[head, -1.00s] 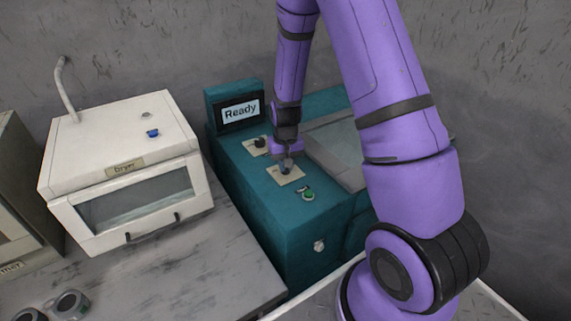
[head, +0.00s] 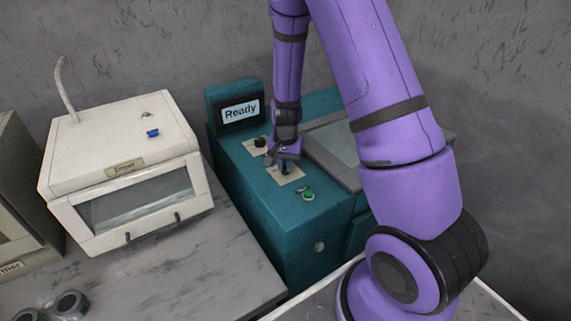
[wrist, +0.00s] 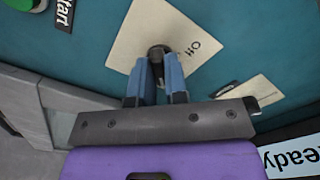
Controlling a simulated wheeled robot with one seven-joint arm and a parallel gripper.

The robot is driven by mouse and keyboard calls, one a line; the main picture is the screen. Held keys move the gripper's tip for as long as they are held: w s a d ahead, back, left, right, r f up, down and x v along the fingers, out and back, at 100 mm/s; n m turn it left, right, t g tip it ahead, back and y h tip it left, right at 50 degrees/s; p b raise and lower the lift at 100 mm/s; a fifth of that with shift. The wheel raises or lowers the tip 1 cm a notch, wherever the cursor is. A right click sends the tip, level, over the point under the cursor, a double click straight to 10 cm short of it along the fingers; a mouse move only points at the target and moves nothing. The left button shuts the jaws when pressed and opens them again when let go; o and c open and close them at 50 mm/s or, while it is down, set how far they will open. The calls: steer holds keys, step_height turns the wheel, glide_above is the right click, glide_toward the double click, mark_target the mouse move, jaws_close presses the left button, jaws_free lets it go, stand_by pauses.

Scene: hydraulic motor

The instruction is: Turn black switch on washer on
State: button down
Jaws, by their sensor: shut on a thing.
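The washer (head: 250,190) is a teal machine with control plates on its top. A black switch (wrist: 158,50) sits on a cream plate (wrist: 140,30) with printed markings beside it. The same plate shows in the head view (head: 297,176). My gripper (head: 286,168), also in the wrist view (wrist: 157,68), has its blue fingers shut on this black switch. The fingers hide part of the switch. A second black knob (head: 260,142) sits on another cream plate nearer the display, apart from my gripper.
A display (head: 240,110) reading "Ready" stands at the washer's back left. A green start button (head: 308,195) is in front of the gripped switch. A white dryer (head: 125,180) stands left on the grey counter (head: 215,260). A glass-topped lid (head: 335,143) lies right of my gripper.

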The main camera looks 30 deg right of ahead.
steer(key=c, duration=1.1)
jaws_free()
steer(key=shift+c, duration=0.2)
steer(key=shift+r, duration=0.15)
step_height(320, 180, up, 11)
steer(key=shift+f, duration=0.2)
step_height(320, 180, up, 9)
steer(key=n+t, duration=0.1)
steer(key=n, duration=0.1)
glide_above(285, 165)
steer(key=s+a, duration=0.2)
steer(key=s, duration=0.2)
steer(key=s+a+r+n+t, duration=0.2)
steer(key=s+r, duration=0.5)
steer(key=s+a+r+n+t, duration=0.1)
steer(key=s+a+r+n, duration=0.15)
steer(key=s+r, duration=0.4)
steer(key=s+r+n+t, duration=0.1)
steer(key=s+r+n, duration=0.1)
steer(key=s, duration=0.6)
steer(key=shift+s+a+r+n, duration=0.2)
steer(key=shift+s+r+n, duration=0.1)
steer(key=shift+r+n, duration=0.05)
